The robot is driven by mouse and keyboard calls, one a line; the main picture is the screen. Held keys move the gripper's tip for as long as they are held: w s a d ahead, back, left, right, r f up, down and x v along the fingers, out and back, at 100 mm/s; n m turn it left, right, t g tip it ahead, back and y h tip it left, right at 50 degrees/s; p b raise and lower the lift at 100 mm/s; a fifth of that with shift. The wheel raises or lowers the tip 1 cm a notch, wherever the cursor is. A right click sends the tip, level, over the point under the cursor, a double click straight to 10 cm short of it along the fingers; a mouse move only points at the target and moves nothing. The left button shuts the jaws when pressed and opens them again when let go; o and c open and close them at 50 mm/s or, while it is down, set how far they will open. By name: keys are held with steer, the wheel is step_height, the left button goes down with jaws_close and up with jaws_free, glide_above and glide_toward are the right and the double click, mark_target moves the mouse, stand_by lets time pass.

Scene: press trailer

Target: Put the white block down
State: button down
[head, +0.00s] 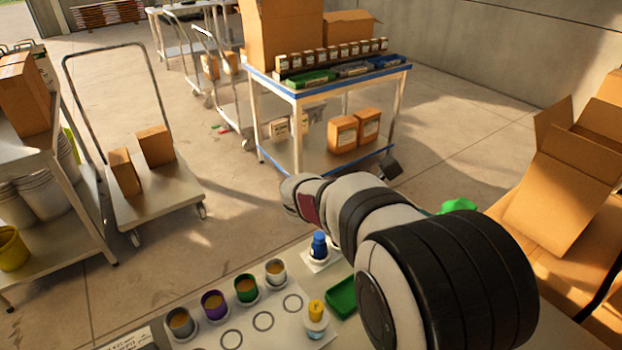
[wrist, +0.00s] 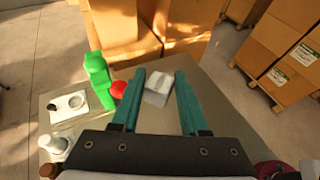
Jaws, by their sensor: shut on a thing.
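The white block (wrist: 157,87) shows in the wrist view between the two teal fingers of my gripper (wrist: 160,76), near their tips. My gripper is shut on it. The block looks tilted, and the grey table top (wrist: 215,100) shows beyond the fingers. I cannot tell whether the block touches the table. In the head view my own arm hides both the gripper and the block.
A green figure (wrist: 97,75) and a red round thing (wrist: 118,89) stand left of my fingers. Cardboard boxes (wrist: 125,62) stand beyond. In the head view several cups (head: 245,288), a blue-capped bottle (head: 319,244) and a green tray (head: 342,296) are near my arm.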

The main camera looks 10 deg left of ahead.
steer(key=s+a+f+m+g+y, duration=0.6)
steer(key=s+a+f+m+g, duration=0.6)
steer(key=f+m+g, duration=0.4)
steer(key=w+a+f+m+t+y, duration=0.1)
steer(key=a+m+t+y, duration=0.2)
steer(key=a+m+y, duration=1.4)
steer(key=s+a+f+n, duration=0.1)
steer(key=a+f, duration=0.1)
steer(key=a, duration=0.2)
steer(key=s+a+f+n, duration=0.1)
steer(key=s+a+f, duration=0.1)
steer(key=a+f, duration=0.1)
steer(key=s+a+f, duration=0.2)
steer(key=a, duration=0.3)
steer(key=shift+s+f+n+h, duration=0.1)
steer(key=shift+f+n+h, duration=0.05)
steer(key=shift+n+h, duration=0.2)
step_height(320, 180, down, 4)
steer(key=shift+a+f, duration=0.1)
steer(key=shift+f, duration=0.1)
steer(key=c, duration=0.6)
jaws_free()
